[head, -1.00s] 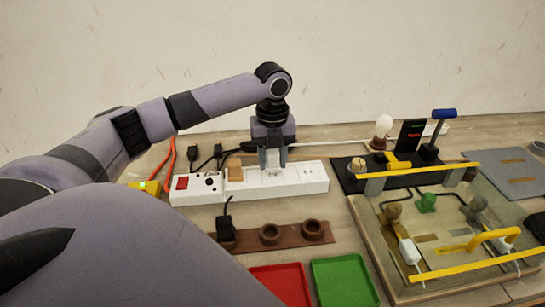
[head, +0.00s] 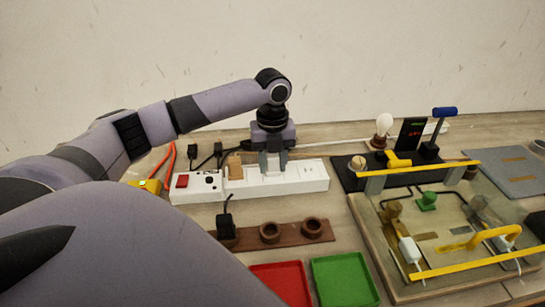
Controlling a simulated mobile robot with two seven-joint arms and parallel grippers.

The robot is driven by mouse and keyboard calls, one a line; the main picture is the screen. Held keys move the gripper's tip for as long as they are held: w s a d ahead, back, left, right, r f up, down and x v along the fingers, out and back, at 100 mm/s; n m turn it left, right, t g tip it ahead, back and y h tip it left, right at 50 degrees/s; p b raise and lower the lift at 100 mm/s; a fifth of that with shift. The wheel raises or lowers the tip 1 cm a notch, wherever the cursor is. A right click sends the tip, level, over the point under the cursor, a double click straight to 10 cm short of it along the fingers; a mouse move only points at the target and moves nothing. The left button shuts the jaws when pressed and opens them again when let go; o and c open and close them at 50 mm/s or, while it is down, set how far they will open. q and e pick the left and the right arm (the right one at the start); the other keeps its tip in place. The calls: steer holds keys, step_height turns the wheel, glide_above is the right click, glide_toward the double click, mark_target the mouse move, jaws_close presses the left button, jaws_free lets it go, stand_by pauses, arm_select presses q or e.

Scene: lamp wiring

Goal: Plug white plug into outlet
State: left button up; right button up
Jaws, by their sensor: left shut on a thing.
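The white power strip (head: 315,180) lies across the table, with a red switch (head: 182,181) at its left end and sockets along its top. My left gripper (head: 273,168) points down over the middle of the strip. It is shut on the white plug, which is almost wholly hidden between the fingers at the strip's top. I cannot tell how deep the plug sits in the socket. A white cord (head: 325,142) runs right from behind the gripper toward the bulb (head: 384,124). My right gripper is not in view.
A tan block (head: 235,169) stands on the strip left of the gripper. Black plugs and cords lie behind it. In front are a brown holder (head: 318,231) and red (head: 283,284) and green (head: 344,281) trays. A clear-topped box with yellow bars (head: 420,167) stands right.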

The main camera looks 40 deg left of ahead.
mark_target(273, 155)
arm_select(q)
steer(key=shift+f, duration=0.15)
steer(key=o, duration=1.1)
steer(key=shift+c, duration=0.2)
steer(key=shift+r, duration=3.6)
